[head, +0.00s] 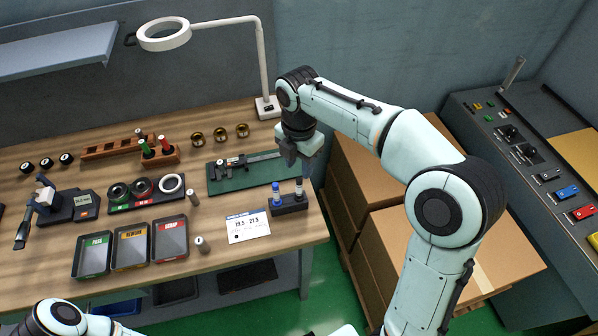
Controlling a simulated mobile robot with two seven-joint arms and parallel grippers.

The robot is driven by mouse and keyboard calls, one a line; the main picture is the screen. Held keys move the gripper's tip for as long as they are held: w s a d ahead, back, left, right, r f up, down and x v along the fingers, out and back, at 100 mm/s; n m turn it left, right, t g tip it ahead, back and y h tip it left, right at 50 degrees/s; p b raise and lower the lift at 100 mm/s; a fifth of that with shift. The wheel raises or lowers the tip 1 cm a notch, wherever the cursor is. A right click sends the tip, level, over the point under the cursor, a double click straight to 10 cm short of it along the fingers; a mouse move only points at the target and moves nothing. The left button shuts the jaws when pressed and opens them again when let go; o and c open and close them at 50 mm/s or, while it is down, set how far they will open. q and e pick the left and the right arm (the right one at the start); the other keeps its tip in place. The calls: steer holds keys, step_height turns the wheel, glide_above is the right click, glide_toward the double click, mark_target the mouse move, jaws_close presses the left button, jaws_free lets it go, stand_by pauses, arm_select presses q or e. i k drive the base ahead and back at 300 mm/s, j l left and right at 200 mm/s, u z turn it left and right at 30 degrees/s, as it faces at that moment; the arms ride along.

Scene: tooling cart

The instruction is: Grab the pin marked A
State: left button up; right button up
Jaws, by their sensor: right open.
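A dark block (289,205) near the bench's right front edge holds two upright pins, a blue-and-white pin (276,194) and a pale pin with a dark band (298,188). Two more small grey pins stand loose on the bench, one by the trays (201,244) and one by the rings (193,198). No letter A is readable on any of them. My right gripper (300,167) is open, pointing down just above the pale pin, apart from the blue one. Whether its fingers flank the pale pin is unclear. Only a left arm joint shows; the left gripper is out of view.
A white card (248,226) lies left of the block. A green mat (225,182) with a caliper lies behind it. Green, yellow and red trays (131,245) stand left. A ring lamp (164,34) rises behind. Cardboard boxes (375,180) stand right of the bench.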

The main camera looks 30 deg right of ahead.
mark_target(222, 170)
steer(key=k, duration=1)
